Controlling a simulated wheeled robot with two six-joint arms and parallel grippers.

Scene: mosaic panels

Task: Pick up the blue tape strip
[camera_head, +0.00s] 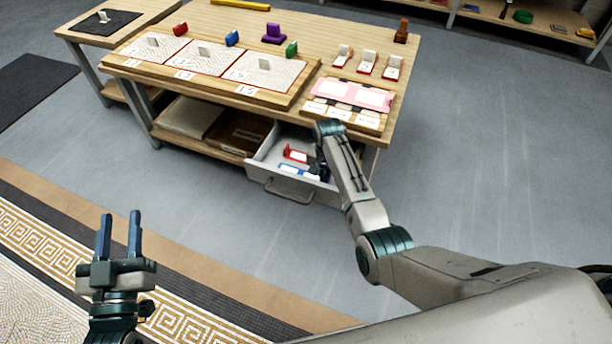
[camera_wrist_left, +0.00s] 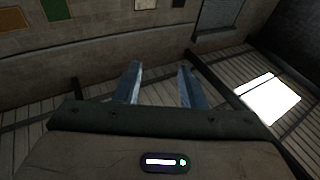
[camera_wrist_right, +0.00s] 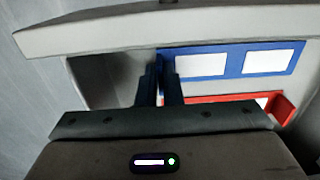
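The blue tape strip (camera_wrist_right: 218,75), with white labels on it, lies in the open drawer (camera_head: 262,172) under the table. It also shows in the head view (camera_head: 290,171), partly hidden. My right gripper (camera_wrist_right: 161,75) reaches down into the drawer, its fingers close together around the strip's end and looking shut on it. In the head view the fingertips of my right gripper are hidden by the arm and drawer. My left gripper (camera_head: 120,222) is open and empty, above the floor, well away from the table; its two fingers also show in the left wrist view (camera_wrist_left: 160,75).
The drawer's front wall (camera_wrist_right: 150,28) is close to my right gripper. The table (camera_head: 340,22) above holds mosaic panels (camera_head: 205,58), coloured stamps and a pink tray (camera_head: 350,95). Open floor lies to the right.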

